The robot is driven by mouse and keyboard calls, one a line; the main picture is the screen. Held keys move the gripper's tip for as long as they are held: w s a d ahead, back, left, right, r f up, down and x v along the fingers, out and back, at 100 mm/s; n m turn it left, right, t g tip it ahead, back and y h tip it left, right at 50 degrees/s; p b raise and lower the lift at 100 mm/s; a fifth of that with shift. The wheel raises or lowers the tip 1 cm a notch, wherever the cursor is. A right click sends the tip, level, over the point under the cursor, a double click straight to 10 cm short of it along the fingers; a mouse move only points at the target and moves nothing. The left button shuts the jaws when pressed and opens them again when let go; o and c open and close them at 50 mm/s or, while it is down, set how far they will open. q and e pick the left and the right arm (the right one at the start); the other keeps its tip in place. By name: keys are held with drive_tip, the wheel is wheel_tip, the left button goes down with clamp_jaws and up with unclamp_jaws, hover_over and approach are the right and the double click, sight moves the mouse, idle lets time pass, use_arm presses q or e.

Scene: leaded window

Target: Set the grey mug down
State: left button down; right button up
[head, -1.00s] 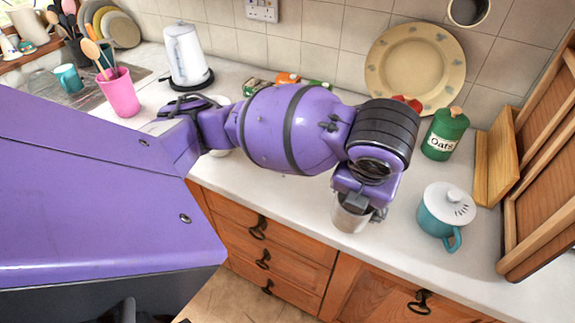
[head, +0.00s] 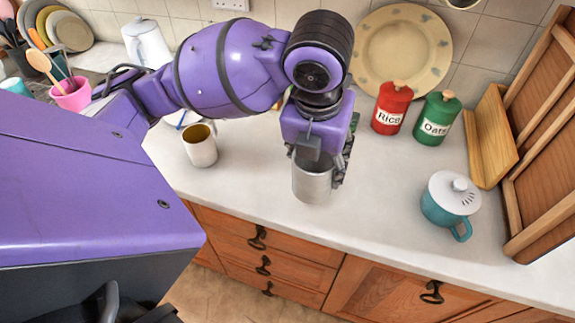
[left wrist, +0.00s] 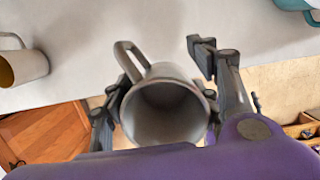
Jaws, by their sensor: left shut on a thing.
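The grey mug (head: 312,184) is upright beneath my left gripper (head: 318,162) in the head view, over the white countertop (head: 390,208) near its front edge. In the left wrist view, the mug (left wrist: 166,112) is seen from above, empty, with its handle toward the upper left. The fingers of my left gripper (left wrist: 160,98) lie on both sides of it, shut on it. I cannot tell whether the mug's base touches the countertop. My right gripper is not in view.
A cream mug (head: 200,146) stands to the left. A teal lidded pot (head: 451,205) stands to the right, with red Rice (head: 391,108) and green Oats (head: 437,120) jars behind. A plate (head: 402,55) leans on the wall. Clear counter lies between mug and pot.

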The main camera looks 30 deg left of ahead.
use_arm(q)
drive_tip(key=w+a+f, duration=0.2)
drive_tip(key=a+f, duration=0.1)
drive_tip(key=w+a+f, duration=0.2)
drive_tip(key=a, duration=0.1)
drive_tip(key=w+a+f+b, duration=0.1)
drive_tip(key=w+a+f, duration=0.1)
drive_tip(key=a+f, duration=0.1)
drive_tip(key=shift+w+a+f, duration=0.1)
drive_tip(key=shift+a+f, duration=0.25)
drive_tip(key=x, duration=0.3)
drive_tip(key=shift+a+f, duration=0.15)
drive_tip(key=shift+f, duration=0.2)
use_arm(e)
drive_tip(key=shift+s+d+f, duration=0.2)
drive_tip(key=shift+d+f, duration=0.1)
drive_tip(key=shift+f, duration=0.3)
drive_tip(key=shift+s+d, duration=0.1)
use_arm(q)
drive_tip(key=c, duration=1.1)
unclamp_jaws()
drive_tip(key=shift+f, duration=0.1)
drive_tip(key=o, duration=0.4)
drive_tip(key=shift+s, duration=0.2)
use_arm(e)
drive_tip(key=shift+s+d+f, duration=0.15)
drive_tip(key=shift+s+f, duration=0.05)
use_arm(q)
drive_tip(key=shift+o, duration=0.2)
